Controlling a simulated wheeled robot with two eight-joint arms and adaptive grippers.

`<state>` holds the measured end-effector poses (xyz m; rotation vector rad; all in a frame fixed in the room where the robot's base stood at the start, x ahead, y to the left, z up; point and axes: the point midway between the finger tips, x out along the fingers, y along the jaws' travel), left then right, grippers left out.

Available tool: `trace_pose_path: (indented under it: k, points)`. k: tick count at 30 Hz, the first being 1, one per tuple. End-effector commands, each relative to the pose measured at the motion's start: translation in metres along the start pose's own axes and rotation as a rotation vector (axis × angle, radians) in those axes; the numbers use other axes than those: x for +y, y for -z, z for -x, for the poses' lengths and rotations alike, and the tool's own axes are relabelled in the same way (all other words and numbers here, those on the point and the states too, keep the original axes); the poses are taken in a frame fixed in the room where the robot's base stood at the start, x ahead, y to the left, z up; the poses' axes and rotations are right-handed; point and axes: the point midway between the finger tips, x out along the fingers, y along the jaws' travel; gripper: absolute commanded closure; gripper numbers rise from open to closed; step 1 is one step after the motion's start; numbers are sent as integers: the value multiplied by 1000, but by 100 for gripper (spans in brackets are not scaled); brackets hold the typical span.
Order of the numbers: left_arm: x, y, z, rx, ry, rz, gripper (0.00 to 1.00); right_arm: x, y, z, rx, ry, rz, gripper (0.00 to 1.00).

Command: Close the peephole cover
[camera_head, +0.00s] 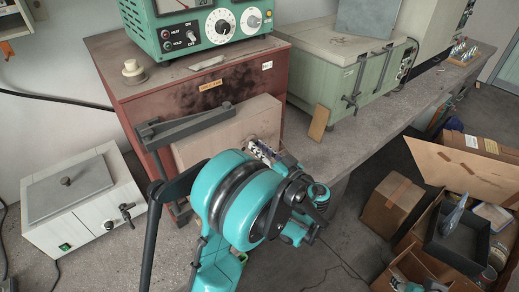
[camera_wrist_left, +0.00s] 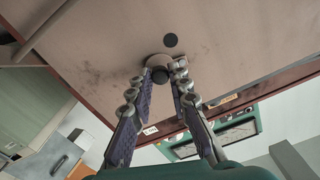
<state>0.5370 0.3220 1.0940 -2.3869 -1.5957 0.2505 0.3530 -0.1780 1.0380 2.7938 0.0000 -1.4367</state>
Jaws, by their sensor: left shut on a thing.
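The peephole cover (camera_wrist_left: 157,62) is a small grey-beige disc with a dark round knob (camera_wrist_left: 160,76) on the pale furnace door (camera_wrist_left: 230,50). In the head view my left gripper (camera_head: 262,150) reaches the right part of the door (camera_head: 200,150). My teal wrist hides much of the door, and I cannot make out the cover there. My right gripper is not identifiable in either view.
The door sits on a reddish furnace (camera_head: 140,100) with a dark handle bar (camera_head: 187,128). A teal control box (camera_head: 200,30) stands on top. A pale green box (camera_head: 340,65) stands to the right. Cardboard boxes (camera_head: 393,205) lie on the floor at right.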

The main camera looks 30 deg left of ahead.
Motion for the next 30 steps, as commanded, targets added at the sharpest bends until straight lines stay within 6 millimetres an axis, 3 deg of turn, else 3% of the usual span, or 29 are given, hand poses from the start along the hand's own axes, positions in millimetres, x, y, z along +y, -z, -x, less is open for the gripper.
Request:
trace_pose_path:
  k: [30]
  points:
    - [-10,-27,0,-1,0,-963,100,0,-24,-34,0,0,0,60]
